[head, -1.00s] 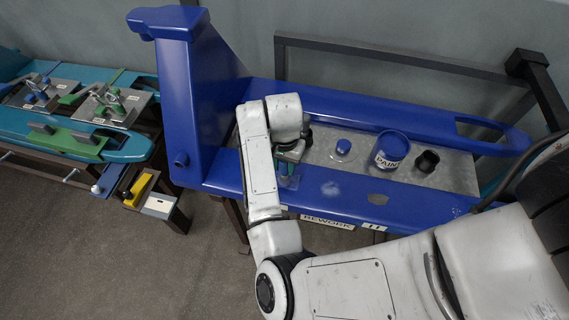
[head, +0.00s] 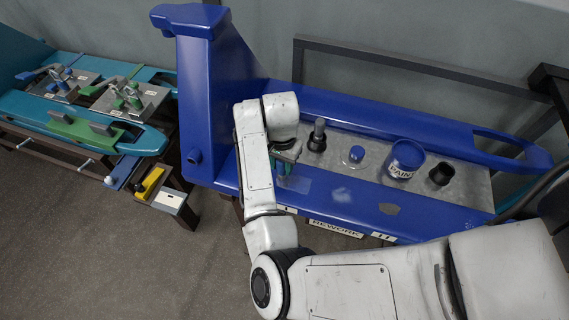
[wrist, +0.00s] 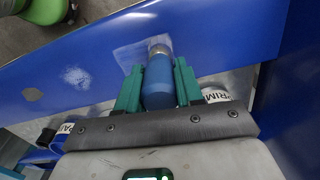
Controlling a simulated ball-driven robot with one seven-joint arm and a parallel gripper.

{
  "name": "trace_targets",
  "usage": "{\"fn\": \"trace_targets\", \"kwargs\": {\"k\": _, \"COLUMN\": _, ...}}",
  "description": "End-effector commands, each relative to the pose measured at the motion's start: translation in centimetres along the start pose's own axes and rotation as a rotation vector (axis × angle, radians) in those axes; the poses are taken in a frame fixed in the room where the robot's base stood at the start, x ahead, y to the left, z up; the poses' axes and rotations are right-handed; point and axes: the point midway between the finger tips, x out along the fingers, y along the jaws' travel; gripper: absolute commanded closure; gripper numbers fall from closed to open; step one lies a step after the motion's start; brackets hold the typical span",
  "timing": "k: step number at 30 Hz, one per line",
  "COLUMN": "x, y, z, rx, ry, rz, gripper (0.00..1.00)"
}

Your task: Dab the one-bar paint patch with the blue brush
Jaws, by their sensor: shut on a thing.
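The blue brush (wrist: 158,85) is upright between the green fingers of my gripper (wrist: 158,72) in the wrist view, with a silver ferrule at its far end. My gripper is shut on it. A pale rectangular patch (wrist: 130,52) lies on the blue frame at the brush's tip. I cannot tell whether the bristles touch it. In the head view my gripper (head: 284,163) is over the near blue beam, by the single-bar label (head: 290,210). The brush is mostly hidden there by my arm. A label with two bars (head: 383,238) is further right.
A speckled patch (head: 340,193) and a grey patch (head: 388,209) lie along the near beam. Behind stand a dark holder with a grey handle (head: 318,135), a blue-topped item (head: 357,154), a paint can (head: 406,160) and a dark cup (head: 442,174). The tall blue upright (head: 205,95) is left.

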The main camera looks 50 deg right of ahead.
Motion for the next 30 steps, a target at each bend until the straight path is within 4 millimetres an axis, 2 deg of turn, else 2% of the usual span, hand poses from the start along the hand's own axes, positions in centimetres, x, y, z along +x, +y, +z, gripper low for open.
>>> {"fn": "trace_targets", "kwargs": {"k": 13, "x": 0.1, "y": 0.0, "z": 0.0, "rx": 0.000, "ry": 0.000, "rz": 0.000, "gripper": 0.99}}
{"fn": "trace_targets", "kwargs": {"k": 30, "x": 1.1, "y": 0.0, "z": 0.0, "rx": -0.001, "ry": 0.000, "rz": 0.000, "gripper": 0.99}}
